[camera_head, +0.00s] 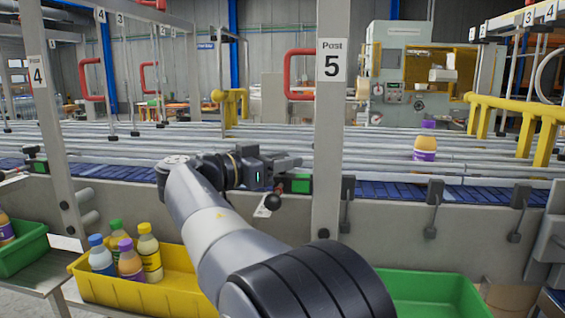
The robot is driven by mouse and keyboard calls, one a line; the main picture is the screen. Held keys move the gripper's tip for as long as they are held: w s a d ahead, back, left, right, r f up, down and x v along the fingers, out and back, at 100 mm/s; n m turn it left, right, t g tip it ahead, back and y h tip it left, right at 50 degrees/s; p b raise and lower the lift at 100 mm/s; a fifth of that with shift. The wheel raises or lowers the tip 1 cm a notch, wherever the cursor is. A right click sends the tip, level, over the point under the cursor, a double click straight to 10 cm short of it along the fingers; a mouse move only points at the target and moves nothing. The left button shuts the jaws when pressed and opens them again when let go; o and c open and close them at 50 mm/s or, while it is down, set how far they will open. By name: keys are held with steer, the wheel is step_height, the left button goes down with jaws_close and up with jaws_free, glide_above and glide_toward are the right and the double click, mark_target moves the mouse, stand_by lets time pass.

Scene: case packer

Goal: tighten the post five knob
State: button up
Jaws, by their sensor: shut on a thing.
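The Post 5 sign (332,66) is on the grey upright (327,160) right of centre. A green clamp block (299,184) sits on the rail edge just left of this upright. A black ball on a short lever (273,202) hangs below and left of the block. My gripper (287,162) reaches in from the left, its dark fingers pointing right, just above the green block. It is shut on the post five knob, which is largely hidden between the fingers. My arm comes up from the bottom centre.
A yellow bin (188,297) with several bottles stands below left, and a green bin (430,290) below right. A bottle (425,148) stands on the conveyor (390,183). The post 4 upright (50,110) is at the left. Yellow rails (520,112) stand at the right.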

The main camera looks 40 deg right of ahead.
steer(key=o, duration=1)
steer(key=w+a+b, duration=0.1)
steer(key=a, duration=0.9)
steer(key=shift+a, duration=0.4)
